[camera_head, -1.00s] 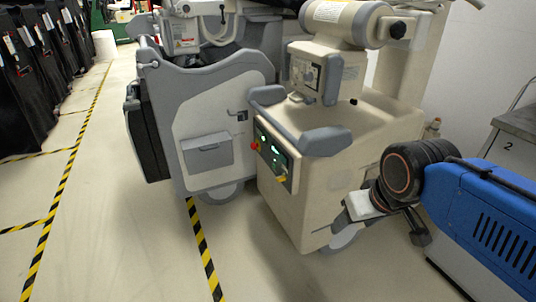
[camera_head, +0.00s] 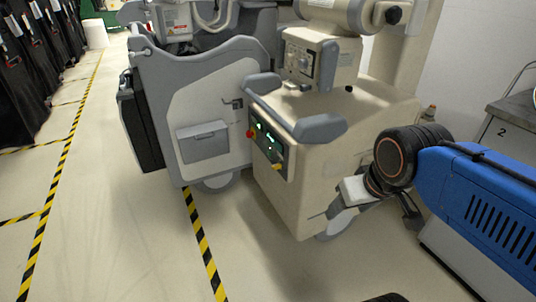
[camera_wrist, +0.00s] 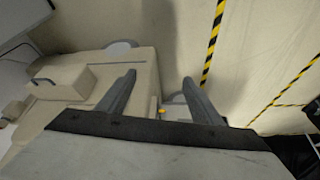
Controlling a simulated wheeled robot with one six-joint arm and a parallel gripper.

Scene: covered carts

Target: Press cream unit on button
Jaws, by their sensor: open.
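The cream unit (camera_head: 330,160) is a boxy wheeled machine with grey bumpers, standing in the middle of the head view. Its front has a dark control panel (camera_head: 268,145) with lit green parts, a red knob (camera_head: 251,133) on the left and a yellow part (camera_head: 278,167) low down. I cannot tell which of these is the button. My gripper (camera_head: 325,214) is at the unit's lower right in the head view, apart from the panel. In the wrist view my gripper (camera_wrist: 158,82) has its two fingers spread with nothing between them, and the cream unit (camera_wrist: 135,65) lies beyond them.
A grey-and-white cart (camera_head: 205,110) stands left of the unit. A grey cabinet (camera_head: 510,140) marked 2 is at the right. Black covered carts (camera_head: 25,80) line the far left. Yellow-black tape (camera_head: 203,245) crosses the open floor in front.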

